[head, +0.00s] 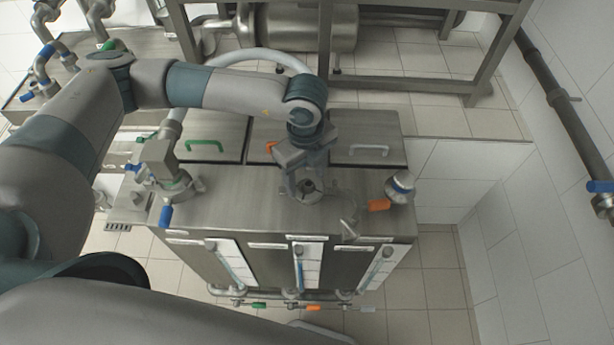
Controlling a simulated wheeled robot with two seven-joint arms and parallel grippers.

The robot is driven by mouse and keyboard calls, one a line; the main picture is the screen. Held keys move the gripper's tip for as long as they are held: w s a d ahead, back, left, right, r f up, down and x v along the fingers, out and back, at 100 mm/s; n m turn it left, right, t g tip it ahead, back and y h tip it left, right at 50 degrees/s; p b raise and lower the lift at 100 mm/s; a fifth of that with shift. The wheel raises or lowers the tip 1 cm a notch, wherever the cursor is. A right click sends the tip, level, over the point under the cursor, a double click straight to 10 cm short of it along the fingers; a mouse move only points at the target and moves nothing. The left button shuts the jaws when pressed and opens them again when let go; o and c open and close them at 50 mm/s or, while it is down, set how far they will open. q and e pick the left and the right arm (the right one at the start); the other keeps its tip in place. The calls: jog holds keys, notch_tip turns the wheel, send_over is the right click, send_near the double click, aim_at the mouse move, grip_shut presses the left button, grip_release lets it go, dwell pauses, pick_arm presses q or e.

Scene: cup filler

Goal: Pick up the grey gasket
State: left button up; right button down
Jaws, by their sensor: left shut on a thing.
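My left gripper (306,188) points down over the top of the steel cabinet (240,195), near its middle. It is shut on a small grey, round thing that looks like the grey gasket (308,187). The fingers hide part of it, and I cannot tell whether it touches the steel fitting just below. My right gripper is not in view.
A valve with a blue handle (166,216) stands on the cabinet's left. A fitting with an orange handle (379,206) stands at the right. A thin clamp-like part (348,228) lies close right of my gripper. Lids with green and white handles lie behind.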

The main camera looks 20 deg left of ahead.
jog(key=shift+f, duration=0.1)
